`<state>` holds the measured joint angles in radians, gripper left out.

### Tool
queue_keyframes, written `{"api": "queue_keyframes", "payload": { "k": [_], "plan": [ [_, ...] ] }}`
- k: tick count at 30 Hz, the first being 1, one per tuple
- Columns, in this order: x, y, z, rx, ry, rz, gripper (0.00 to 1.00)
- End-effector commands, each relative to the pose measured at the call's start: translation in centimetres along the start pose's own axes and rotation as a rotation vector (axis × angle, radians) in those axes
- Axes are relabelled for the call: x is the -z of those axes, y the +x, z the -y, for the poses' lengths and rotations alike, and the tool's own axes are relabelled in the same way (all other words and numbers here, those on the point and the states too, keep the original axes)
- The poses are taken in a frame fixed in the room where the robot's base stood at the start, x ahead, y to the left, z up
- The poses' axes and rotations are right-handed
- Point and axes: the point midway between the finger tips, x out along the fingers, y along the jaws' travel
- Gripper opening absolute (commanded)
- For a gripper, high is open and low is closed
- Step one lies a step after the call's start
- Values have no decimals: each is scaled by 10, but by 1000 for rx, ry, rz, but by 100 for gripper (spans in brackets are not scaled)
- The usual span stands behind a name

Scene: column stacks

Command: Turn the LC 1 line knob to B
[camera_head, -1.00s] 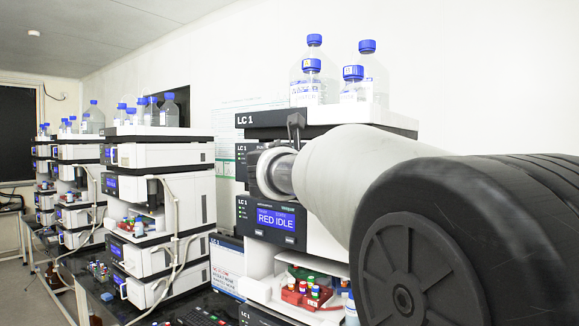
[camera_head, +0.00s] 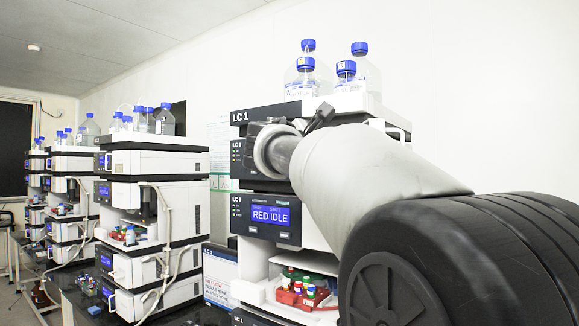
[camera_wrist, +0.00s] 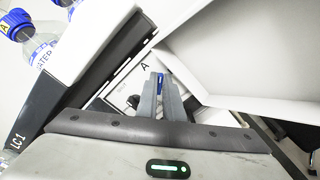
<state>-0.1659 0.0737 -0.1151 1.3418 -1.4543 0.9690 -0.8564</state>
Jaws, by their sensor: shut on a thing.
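The LC 1 stack (camera_head: 262,222) stands in the middle of the head view, with its display reading RED IDLE. In the wrist view my gripper (camera_wrist: 161,84) reaches a pale panel with a printed letter A (camera_wrist: 144,66). Its two grey fingers are close together, shut on a small blue part, the line knob (camera_wrist: 160,78). The fingers hide most of the knob, so its pointing direction cannot be read. No B mark is readable. In the head view my arm hides the gripper and knob.
Blue-capped bottles (camera_head: 304,72) stand on top of LC 1; one labelled WATER (camera_wrist: 40,52) is near the gripper in the wrist view. A white panel (camera_wrist: 240,50) is close on the right. Red vial racks (camera_head: 300,296) sit low in the stack. More stacks (camera_head: 150,200) stand at left.

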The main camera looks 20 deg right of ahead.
Motion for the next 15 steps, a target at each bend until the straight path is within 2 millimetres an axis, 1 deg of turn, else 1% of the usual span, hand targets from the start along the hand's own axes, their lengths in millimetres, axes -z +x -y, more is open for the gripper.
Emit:
{"api": "queue_keyframes", "payload": {
  "k": [1, 15],
  "plan": [
    [3, 0, 4, 0, 44, 0, 0],
    [3, 0, 7, 1, 458, 0, 0]
  ]
}}
